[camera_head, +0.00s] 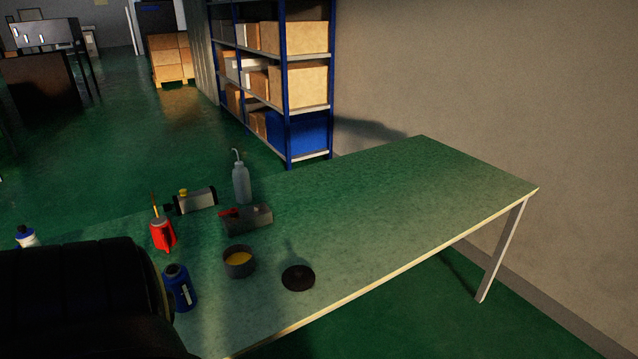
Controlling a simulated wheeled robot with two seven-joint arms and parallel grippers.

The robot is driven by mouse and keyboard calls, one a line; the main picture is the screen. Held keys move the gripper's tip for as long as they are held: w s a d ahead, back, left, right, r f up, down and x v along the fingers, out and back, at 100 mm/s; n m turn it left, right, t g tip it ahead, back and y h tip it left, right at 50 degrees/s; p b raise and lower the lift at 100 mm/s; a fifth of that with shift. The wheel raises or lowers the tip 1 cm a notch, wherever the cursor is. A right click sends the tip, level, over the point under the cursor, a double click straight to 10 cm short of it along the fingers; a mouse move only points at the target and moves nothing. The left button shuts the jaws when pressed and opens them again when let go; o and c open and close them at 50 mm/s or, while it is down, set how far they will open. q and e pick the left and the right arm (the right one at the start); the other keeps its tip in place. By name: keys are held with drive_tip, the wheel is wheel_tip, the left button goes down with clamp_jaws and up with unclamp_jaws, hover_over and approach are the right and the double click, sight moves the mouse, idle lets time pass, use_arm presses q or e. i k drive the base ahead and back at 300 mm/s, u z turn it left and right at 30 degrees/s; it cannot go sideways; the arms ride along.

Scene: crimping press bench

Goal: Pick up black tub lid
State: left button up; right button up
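The black tub lid (298,278) is a dark round disc lying flat on the green bench top, near the bench's front edge. An open dark tub (239,263) with yellowish content stands just left of the lid, apart from it. Neither of my grippers can be made out. A large dark shape fills the lower left corner and hides part of the bench there.
Left of the tub stand a blue bottle (179,287) and a red container (162,233). Behind are a grey device with red part (246,218), a clear squeeze bottle (240,183) and a cylindrical item (195,200). The bench (400,210) is clear to the right, by the wall.

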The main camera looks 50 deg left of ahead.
sight(298, 278)
drive_tip(key=i, duration=0.95)
drive_tip(key=u, duration=2.25)
